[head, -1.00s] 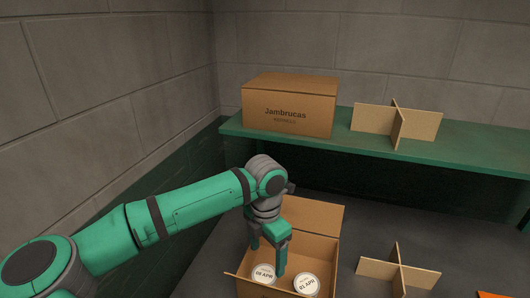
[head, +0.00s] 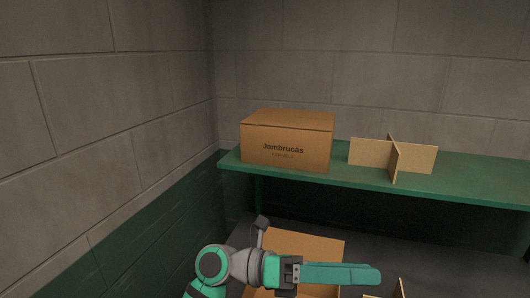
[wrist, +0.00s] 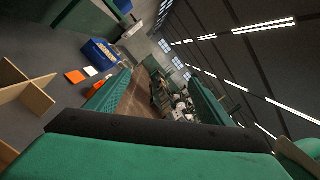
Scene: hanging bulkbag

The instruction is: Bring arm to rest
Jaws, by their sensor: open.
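My gripper (head: 345,274) is at the lower middle of the head view, in front of an open cardboard box (head: 305,247). It points to the right and is held roughly level. In the head view its fingers overlap, seen from the side. In the wrist view the two green fingers (wrist: 155,95) stand apart with nothing between them. My gripper and arm hide most of the box, so its contents do not show.
A closed box marked Jambrucas (head: 287,142) and a crossed cardboard divider (head: 393,156) stand on the green shelf (head: 470,182). Another divider (head: 392,291) shows at the bottom edge. The wrist view shows a blue bin (wrist: 101,53) and ceiling lights.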

